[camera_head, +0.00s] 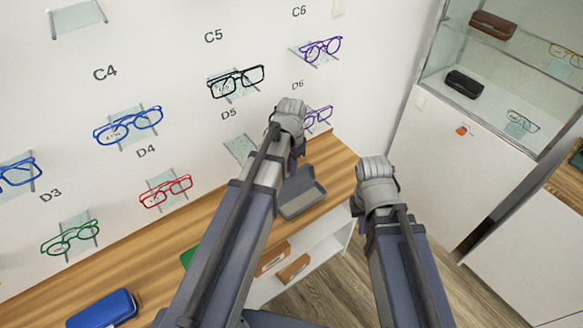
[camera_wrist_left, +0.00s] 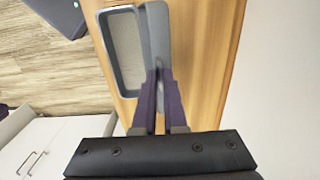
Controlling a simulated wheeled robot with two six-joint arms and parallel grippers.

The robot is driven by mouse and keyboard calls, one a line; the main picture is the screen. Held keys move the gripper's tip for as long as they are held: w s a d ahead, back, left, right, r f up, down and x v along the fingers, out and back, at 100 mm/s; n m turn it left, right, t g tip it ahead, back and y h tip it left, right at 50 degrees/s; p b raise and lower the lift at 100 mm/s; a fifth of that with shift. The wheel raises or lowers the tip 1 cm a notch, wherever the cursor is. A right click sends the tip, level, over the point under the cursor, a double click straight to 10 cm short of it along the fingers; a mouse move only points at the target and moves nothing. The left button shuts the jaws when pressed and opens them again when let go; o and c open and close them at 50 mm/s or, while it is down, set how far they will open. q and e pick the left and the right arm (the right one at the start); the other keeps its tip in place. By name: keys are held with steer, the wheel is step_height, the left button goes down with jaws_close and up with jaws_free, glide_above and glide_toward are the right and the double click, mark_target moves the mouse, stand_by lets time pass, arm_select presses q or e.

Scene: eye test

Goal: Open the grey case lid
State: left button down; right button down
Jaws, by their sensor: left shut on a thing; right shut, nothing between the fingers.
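The grey case (camera_head: 304,203) lies on the wooden counter near its right end, with its lid raised and its inside showing. In the left wrist view the hollow tray of the case (camera_wrist_left: 126,62) is at the left and the raised lid (camera_wrist_left: 157,22) stands along its right side. My left gripper (camera_head: 293,168) is at the lid; in the left wrist view its purple fingers (camera_wrist_left: 158,76) are shut on the lid's edge. My left arm hides part of the case in the head view. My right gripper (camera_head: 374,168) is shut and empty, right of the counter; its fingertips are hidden.
A blue case (camera_head: 102,310) and a partly hidden green case (camera_head: 187,257) lie on the counter (camera_head: 140,265). Several glasses hang on the wall holders close behind. Brown boxes (camera_head: 294,268) sit on a shelf below. A glass cabinet (camera_head: 470,125) stands at right, beyond open floor.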

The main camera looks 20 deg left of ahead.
arm_select(q)
steer(key=shift+s+d+r+t+y, duration=0.1)
steer(key=shift+s+d+t+y, duration=0.4)
steer(key=shift+s+d+y, duration=0.2)
steer(key=shift+s+d+t+y, duration=0.4)
steer(key=shift+d+y, duration=0.1)
steer(key=shift+d, duration=0.2)
steer(key=c, duration=1)
jaws_free()
steer(key=shift+r, duration=0.15)
